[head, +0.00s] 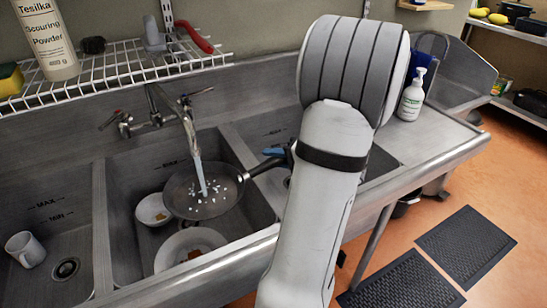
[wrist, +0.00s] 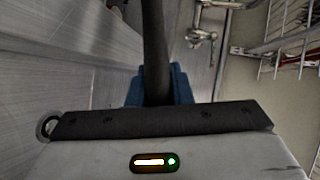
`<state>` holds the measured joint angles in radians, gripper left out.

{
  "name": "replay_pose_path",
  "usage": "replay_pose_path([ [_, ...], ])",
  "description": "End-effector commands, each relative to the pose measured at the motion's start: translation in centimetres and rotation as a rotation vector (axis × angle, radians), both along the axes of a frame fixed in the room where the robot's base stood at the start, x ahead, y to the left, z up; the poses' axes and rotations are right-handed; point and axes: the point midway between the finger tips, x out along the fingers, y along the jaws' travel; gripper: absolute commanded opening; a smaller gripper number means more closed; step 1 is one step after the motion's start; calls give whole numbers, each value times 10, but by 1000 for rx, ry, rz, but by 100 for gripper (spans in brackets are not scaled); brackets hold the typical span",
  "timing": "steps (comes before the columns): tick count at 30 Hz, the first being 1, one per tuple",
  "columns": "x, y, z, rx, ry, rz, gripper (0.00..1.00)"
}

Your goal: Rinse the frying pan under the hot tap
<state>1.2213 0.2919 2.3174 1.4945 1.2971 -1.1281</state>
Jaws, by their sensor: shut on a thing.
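The dark frying pan (head: 182,200) is held over the middle sink basin, beneath the tap (head: 186,118). A pale stream of water (head: 199,172) runs from the spout into the pan, and white specks dot its inside. The left tap lever (head: 111,119) has a red mark. My gripper (head: 277,152) is shut on the pan's handle, to the right of the pan. The wrist view shows the dark handle (wrist: 154,45) between the blue fingers of my gripper (wrist: 157,90). The tap also shows there (wrist: 203,35). The pan's bowl is not clear in that view.
A white bowl (head: 151,209) and a plate (head: 168,250) with brown residue lie in the basin below the pan. A white mug (head: 25,249) is in the left basin. A wire rack (head: 120,62) hangs behind the sink. A soap bottle (head: 411,98) stands right of my arm.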

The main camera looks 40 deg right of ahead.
Motion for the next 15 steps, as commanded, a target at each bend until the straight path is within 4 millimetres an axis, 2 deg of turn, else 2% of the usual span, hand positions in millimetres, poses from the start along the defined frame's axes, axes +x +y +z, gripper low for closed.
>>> replay_pose_path([
  [7, -3, 0, 0, 1, -2, -1, 0],
  [15, -34, 1, -1, 1, -1, -3, 0],
])
